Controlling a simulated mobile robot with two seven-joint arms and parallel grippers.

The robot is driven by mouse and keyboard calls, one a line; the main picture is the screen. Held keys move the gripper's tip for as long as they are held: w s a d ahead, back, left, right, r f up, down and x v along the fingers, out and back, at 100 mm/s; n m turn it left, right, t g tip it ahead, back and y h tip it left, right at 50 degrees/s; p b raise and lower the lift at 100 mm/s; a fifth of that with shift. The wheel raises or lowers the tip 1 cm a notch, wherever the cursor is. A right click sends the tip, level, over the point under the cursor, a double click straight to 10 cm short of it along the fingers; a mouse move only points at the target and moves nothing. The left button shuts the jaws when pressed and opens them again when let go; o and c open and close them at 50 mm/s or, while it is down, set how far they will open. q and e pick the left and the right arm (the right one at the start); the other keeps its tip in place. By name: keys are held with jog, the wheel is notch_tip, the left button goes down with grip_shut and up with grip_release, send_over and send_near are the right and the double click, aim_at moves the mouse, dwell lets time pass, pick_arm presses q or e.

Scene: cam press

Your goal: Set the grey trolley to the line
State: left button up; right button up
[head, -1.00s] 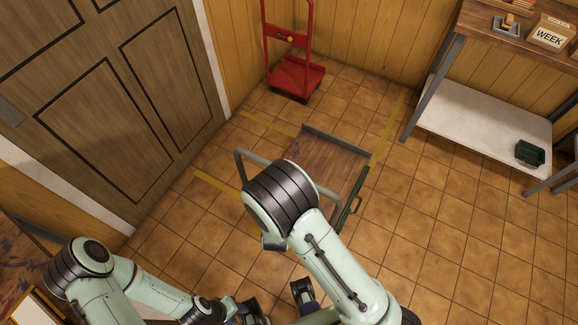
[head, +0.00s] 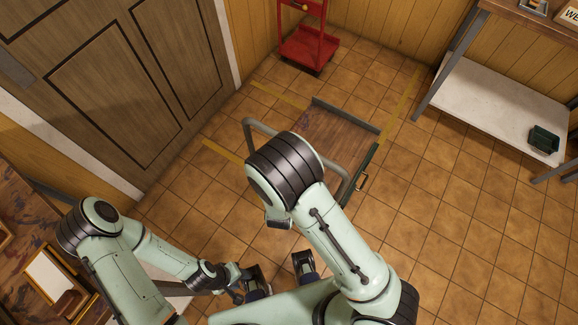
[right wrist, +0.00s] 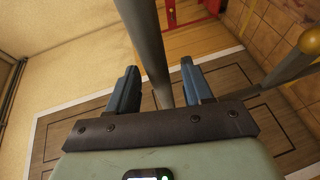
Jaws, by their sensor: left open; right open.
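The grey trolley (head: 352,132) stands on the tiled floor in the head view. It has a brown wooden deck, grey end rails and a bent grey tube handle. Yellow floor lines lie beside it, at its left (head: 222,150), far left (head: 278,96) and far right (head: 402,105). My right arm's elbow hides part of its near side. My left gripper (head: 279,268) is open and empty at the bottom, nearer than the trolley. My right gripper (right wrist: 158,88) is open in the right wrist view; a grey tube (right wrist: 150,45) passes between its fingers in the picture. Contact cannot be told.
A red hand trolley (head: 308,48) stands by the back wall. A bench with a white lower shelf (head: 490,105) and a dark green box (head: 543,139) is at the right. A brown door (head: 120,90) is at the left. The floor right of the trolley is clear.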

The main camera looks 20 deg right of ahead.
pick_arm(q)
jog(key=shift+f, duration=0.15)
pick_arm(e)
jog(key=v, duration=1.1)
jog(key=shift+s, duration=0.25)
